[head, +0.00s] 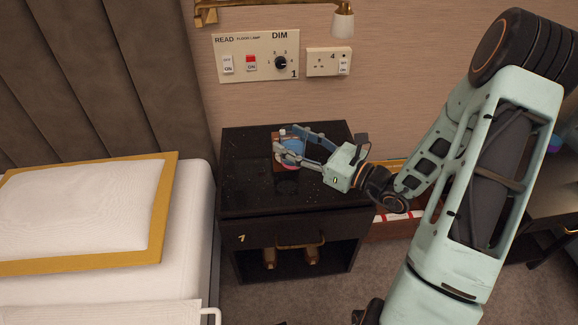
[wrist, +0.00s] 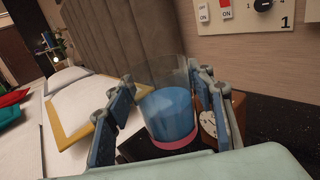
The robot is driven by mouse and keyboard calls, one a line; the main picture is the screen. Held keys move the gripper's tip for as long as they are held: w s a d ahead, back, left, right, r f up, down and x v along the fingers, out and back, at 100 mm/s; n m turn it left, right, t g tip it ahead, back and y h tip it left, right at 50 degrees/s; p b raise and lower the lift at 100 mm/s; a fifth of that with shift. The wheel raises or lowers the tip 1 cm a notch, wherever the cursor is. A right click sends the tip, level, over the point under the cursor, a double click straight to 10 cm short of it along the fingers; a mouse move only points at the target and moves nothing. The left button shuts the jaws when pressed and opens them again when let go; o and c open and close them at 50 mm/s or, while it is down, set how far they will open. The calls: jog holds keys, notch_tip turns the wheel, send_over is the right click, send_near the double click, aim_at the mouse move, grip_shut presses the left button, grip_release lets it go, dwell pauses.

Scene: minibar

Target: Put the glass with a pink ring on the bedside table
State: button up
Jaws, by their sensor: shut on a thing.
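The glass with a pink ring (wrist: 168,113) is clear, with blue in its lower part and the pink ring at its base. In the wrist view it stands between the two fingers of my gripper (wrist: 165,115), which is shut on it. In the head view the glass (head: 290,153) is over the top of the black bedside table (head: 245,200), partly hidden by my gripper (head: 292,150). I cannot tell whether its base touches the table top. The table top also shows in the wrist view (wrist: 140,148).
A small brown clock (wrist: 208,122) stands close behind the glass; its brown case shows in the head view (head: 279,137). The bed (head: 185,240) is left of the table. A wall panel with switches (head: 255,55) is above. The table's front is clear.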

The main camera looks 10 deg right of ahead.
jog(key=shift+w+a+f+m+t+h, duration=0.2)
jog(key=shift+a+f+m+t+h, duration=0.15)
jog(key=shift+a+f, duration=0.45)
jog(key=w+a+f+b, duration=0.4)
jog(key=w+a, duration=0.1)
jog(key=a, duration=0.2)
jog(key=b, duration=0.4)
send_over(246, 181)
jog(key=shift+f, duration=4.4)
jog(key=shift+f, duration=0.1)
jog(key=o, duration=1.4)
jog(key=shift+s+f, duration=0.1)
